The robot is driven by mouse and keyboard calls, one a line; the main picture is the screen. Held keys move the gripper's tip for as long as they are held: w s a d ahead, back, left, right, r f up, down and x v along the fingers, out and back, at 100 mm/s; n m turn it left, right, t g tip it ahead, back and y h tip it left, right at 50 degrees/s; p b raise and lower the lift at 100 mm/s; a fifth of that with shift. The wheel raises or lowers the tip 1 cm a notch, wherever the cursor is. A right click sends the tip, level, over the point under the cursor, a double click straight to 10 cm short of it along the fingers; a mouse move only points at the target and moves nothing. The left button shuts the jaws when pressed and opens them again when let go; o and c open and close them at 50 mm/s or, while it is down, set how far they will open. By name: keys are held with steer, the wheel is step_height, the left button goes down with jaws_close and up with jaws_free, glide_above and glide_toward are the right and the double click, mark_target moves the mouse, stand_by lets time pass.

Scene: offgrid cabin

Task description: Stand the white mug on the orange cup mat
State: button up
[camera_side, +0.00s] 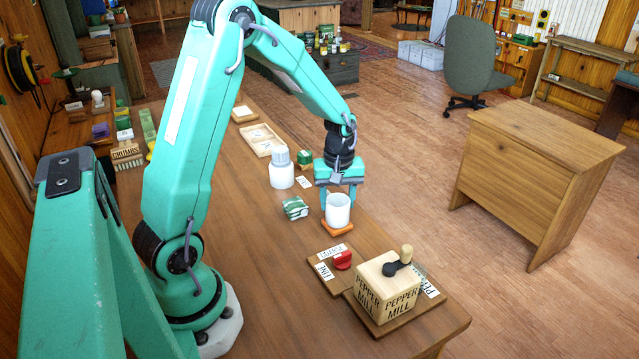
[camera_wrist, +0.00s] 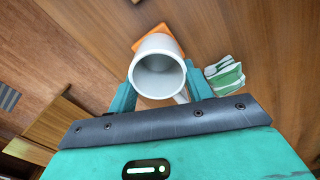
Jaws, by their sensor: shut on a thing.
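The white mug (camera_side: 338,210) is upright at my gripper (camera_side: 338,190), whose fingers are shut on it near its rim. In the wrist view the mug (camera_wrist: 158,72) sits between the two teal fingers of my gripper (camera_wrist: 158,85), with its open mouth toward the camera and its handle at the lower right. The orange cup mat (camera_side: 338,234) shows under the mug, and part of it also shows beyond the mug in the wrist view (camera_wrist: 150,40). I cannot tell whether the mug's base touches the mat.
A pepper mill box (camera_side: 388,288) and a board with a red knob (camera_side: 342,260) are in front. The table's right edge is close.

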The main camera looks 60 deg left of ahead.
steer(key=o, duration=1.1)
steer(key=shift+f, duration=0.1)
steer(key=shift+c, duration=0.2)
step_height(320, 180, up, 12)
steer(key=shift+r, duration=0.2)
steer(key=s+d+r+m+t, duration=0.2)
steer(key=s+d+r+m, duration=0.1)
steer(key=s+d+m, duration=0.3)
steer(key=s+d+r+m+t, duration=0.3)
steer(key=s+d+m, duration=0.3)
steer(key=s, duration=0.4)
steer(key=shift+d+r+m+t, duration=0.2)
steer(key=shift+r+m+t, duration=0.1)
steer(key=shift+r+m, duration=0.45)
